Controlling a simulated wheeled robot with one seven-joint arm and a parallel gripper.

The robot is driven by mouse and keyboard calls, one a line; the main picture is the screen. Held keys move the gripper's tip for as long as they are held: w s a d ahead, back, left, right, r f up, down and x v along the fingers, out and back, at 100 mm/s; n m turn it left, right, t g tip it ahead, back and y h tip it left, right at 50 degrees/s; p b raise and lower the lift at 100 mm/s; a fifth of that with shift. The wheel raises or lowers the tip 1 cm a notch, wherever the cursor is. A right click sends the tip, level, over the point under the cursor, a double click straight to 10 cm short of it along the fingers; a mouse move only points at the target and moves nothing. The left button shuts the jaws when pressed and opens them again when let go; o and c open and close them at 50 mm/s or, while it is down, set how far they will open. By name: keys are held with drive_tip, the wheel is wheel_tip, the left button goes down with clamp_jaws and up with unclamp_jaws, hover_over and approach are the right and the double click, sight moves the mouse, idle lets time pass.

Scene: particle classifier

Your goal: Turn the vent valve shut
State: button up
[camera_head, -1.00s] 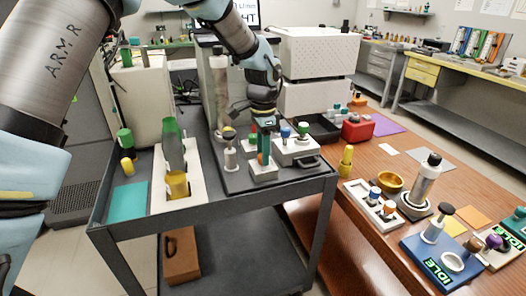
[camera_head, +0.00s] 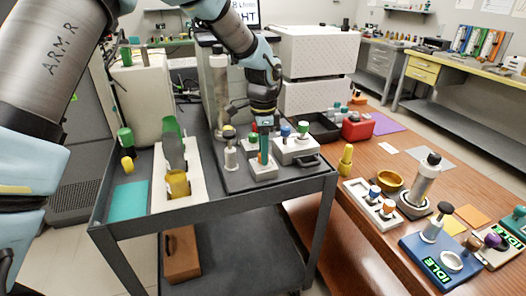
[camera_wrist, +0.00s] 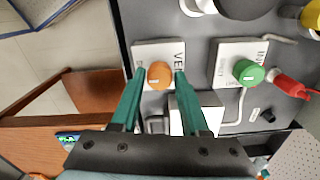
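The vent valve has a round orange knob (camera_wrist: 160,74) on a white plate (camera_wrist: 146,52). The plate's label is partly visible and begins "VE". In the head view the vent block (camera_head: 264,172) stands on the cart top, with its knob mostly hidden behind my fingers. My gripper (camera_wrist: 159,74) is open, with one green finger on each side of the orange knob. Narrow gaps seem to show between fingertips and knob. In the head view my gripper (camera_head: 264,150) points down over the block.
A second plate with a green knob (camera_wrist: 249,72) sits beside the vent plate, with a red handle (camera_wrist: 293,86) further right. A white box (camera_head: 296,152) with blue and green knobs is close to the right of my gripper. A tall metal cylinder (camera_head: 219,90) stands behind left.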

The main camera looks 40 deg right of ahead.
drive_tip(key=o, duration=0.3)
drive_tip(key=shift+o, duration=0.2)
wheel_tip(320, 180, up, 11)
drive_tip(key=b, duration=0.2)
drive_tip(key=shift+f, duration=0.15)
idle(0.4)
drive_tip(key=w+a+f+n, duration=0.1)
drive_tip(key=w+a+n, duration=0.3)
drive_tip(key=a, duration=0.5)
drive_tip(key=w+a+f+n, duration=0.1)
drive_tip(key=w+a+n, duration=0.25)
drive_tip(key=a, duration=0.55)
drive_tip(key=w+a+f+n, duration=0.1)
drive_tip(key=w+a+n, duration=0.3)
drive_tip(key=a, duration=0.4)
drive_tip(key=s+a+f+n, duration=0.1)
drive_tip(key=s+a+n, duration=0.1)
drive_tip(key=a+n, duration=0.2)
drive_tip(key=s+a+f+n+t, duration=0.1)
drive_tip(key=s+a+n, duration=0.1)
drive_tip(key=a, duration=0.9)
drive_tip(key=s+a+f+n, duration=0.1)
drive_tip(key=s+a+n, duration=0.2)
drive_tip(key=a+n, duration=0.2)
drive_tip(key=shift+a+n+t, duration=0.3)
drive_tip(key=shift+a+n, duration=0.05)
drive_tip(key=shift+a, duration=0.9)
